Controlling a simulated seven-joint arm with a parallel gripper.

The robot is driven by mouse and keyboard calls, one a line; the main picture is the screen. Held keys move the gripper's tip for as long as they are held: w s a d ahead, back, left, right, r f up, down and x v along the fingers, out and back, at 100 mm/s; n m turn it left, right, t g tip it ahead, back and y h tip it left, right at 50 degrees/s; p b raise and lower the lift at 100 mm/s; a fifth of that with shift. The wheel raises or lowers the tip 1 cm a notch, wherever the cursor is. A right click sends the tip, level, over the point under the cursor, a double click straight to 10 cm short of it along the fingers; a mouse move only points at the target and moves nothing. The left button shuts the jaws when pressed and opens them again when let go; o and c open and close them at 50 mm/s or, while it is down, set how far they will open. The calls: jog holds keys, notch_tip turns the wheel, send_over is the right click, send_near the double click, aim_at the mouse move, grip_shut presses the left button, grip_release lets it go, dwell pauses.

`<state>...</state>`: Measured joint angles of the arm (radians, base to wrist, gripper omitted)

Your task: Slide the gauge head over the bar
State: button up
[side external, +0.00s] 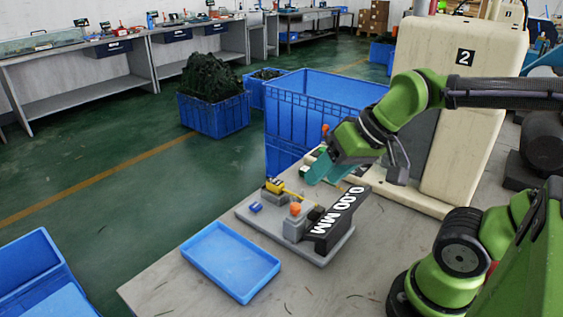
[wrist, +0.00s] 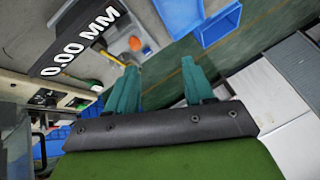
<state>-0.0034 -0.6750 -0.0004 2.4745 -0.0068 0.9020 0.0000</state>
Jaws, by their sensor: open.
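A grey fixture plate (side external: 262,224) lies on the table. On it stand a grey block with an orange top (side external: 295,208), a yellow piece (side external: 275,186) on a dark support and a small blue piece (side external: 255,207). A black display panel (side external: 336,220) reading 0.00 MM stands at the plate's right side; it also shows in the wrist view (wrist: 80,46). I cannot tell which part is the gauge head and which is the bar. My gripper (side external: 318,171), with teal fingers, is above and behind the fixture. In the wrist view my gripper (wrist: 160,80) is open, with nothing visible between its fingers.
An empty blue tray (side external: 231,262) lies in front of the fixture. A tall blue crate (side external: 320,100) stands behind the table. A cream cabinet marked 2 (side external: 463,110) rises at the right. The table's front left is clear.

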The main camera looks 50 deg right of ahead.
aim_at(296, 204)
jog(key=shift+w+d+r+n+g+h, duration=0.5)
jog(key=shift+w+d+r+g+h, duration=0.8)
jog(key=shift+w+g, duration=2.6)
jog(key=shift+t+y, duration=0.3)
jog(key=shift+t, duration=0.3)
jog(key=f, duration=1.1)
jog(key=w+f, duration=0.1)
jog(key=f, duration=0.4)
jog(key=shift+d+f, duration=0.15)
jog(key=shift+f, duration=0.05)
jog(key=shift+w, duration=0.1)
grip_shut()
